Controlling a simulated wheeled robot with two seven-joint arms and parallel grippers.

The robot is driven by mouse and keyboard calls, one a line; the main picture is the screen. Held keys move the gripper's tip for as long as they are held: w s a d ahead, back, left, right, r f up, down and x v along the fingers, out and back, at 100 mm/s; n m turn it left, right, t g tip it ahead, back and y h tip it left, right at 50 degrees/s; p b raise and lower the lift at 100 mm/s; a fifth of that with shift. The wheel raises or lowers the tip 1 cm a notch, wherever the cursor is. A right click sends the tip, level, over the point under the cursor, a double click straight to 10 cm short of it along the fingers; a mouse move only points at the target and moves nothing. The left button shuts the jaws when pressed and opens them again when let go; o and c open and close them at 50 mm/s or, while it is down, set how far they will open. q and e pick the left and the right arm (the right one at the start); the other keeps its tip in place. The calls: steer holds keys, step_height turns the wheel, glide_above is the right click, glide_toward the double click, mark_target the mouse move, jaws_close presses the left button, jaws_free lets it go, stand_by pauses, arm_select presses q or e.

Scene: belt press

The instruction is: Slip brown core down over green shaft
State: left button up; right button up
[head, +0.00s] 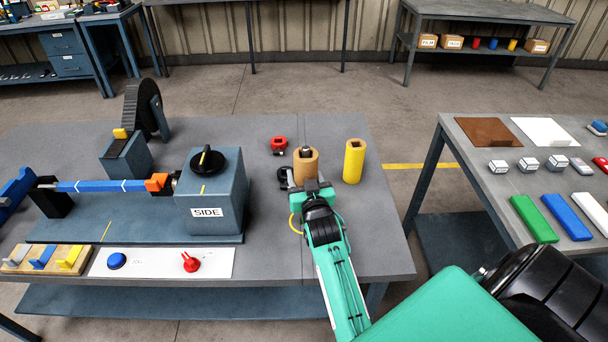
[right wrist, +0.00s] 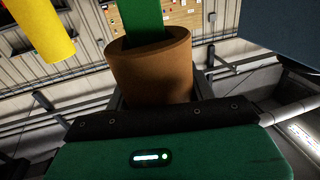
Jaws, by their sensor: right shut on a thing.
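The brown core (head: 306,168) is a short, thick tube on the right half of the press table, upright in the head view. My right gripper (head: 311,187) is shut on it. In the right wrist view the core (right wrist: 155,75) sits just beyond the gripper's edge. The green shaft (right wrist: 143,17) meets the core's open end there and seems to run into it; how deep I cannot tell. In the head view the green shaft cannot be made out; a small grey and dark tip shows in the core's top. My left gripper is not in view.
A yellow cylinder (head: 353,161) stands close to the right of the core. A red part (head: 279,143) lies behind it to the left. The SIDE box (head: 212,195) with a black knob stands left of my right arm. A gap separates the right-hand table (head: 470,150).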

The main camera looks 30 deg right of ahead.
steer(key=shift+f+b, duration=1.15)
steer(key=shift+f, duration=0.8)
steer(key=shift+f+b, duration=0.75)
steer(key=shift+f, duration=0.5)
steer(key=shift+s+r, duration=0.1)
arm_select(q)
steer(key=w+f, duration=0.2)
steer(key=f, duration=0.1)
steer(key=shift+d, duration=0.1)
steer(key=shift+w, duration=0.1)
arm_select(e)
steer(key=shift+f, duration=0.2)
arm_select(q)
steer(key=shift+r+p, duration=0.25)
steer(key=shift+p, duration=0.05)
arm_select(e)
steer(key=shift+r, duration=0.15)
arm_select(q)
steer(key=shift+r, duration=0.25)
